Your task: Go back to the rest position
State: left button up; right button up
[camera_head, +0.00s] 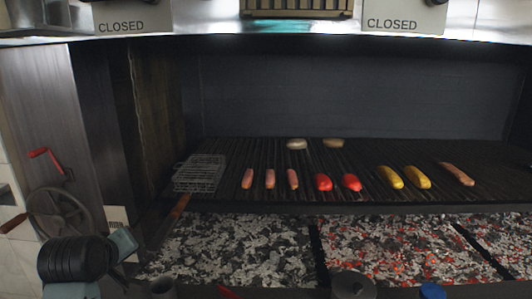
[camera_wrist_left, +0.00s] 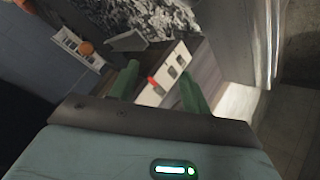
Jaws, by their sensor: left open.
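My left gripper (camera_wrist_left: 158,70) shows in the left wrist view with its two green fingers apart. A pale panel with dark cut-outs and a red piece (camera_wrist_left: 152,81) appears between and beyond the fingers; I cannot tell its distance. In the head view, part of my left arm shows at the lower left, in front of the grill. My right gripper is not in view. On the grill grate (camera_head: 235,150) lie several sausages (camera_head: 270,179), two red peppers (camera_head: 323,182), yellow pieces (camera_head: 390,177) and two pale round pieces (camera_head: 297,144).
A wire grilling basket (camera_head: 199,173) with a wooden handle lies at the grate's left end. Coals (camera_head: 240,245) glow red below the grate's middle and right. Two CLOSED signs (camera_head: 405,20) hang from the hood.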

pick_arm(q)
jog(key=s+d+f+m+g, duration=0.25)
jog(key=s+f, duration=0.55)
jog(key=f, duration=0.4)
jog(key=s+d+f+m+g+h, duration=0.1)
jog(key=s+d+f+m+g, duration=0.3)
jog(key=s, duration=0.6)
jog(key=s+a+f+m, duration=0.1)
jog(key=s+f, duration=0.4)
jog(key=s, duration=0.4)
jog(key=s+d+f+m+g+h, duration=0.1)
jog(key=s+d+f+m+g, duration=0.3)
jog(key=s, duration=0.6)
jog(key=w+f+t+h, duration=0.1)
jog(key=w+f+t, duration=0.5)
jog(key=f+t, duration=0.4)
jog(key=shift+w+d+f+n, duration=0.3)
jog(key=shift+f+n, duration=0.05)
jog(key=shift+f, duration=0.15)
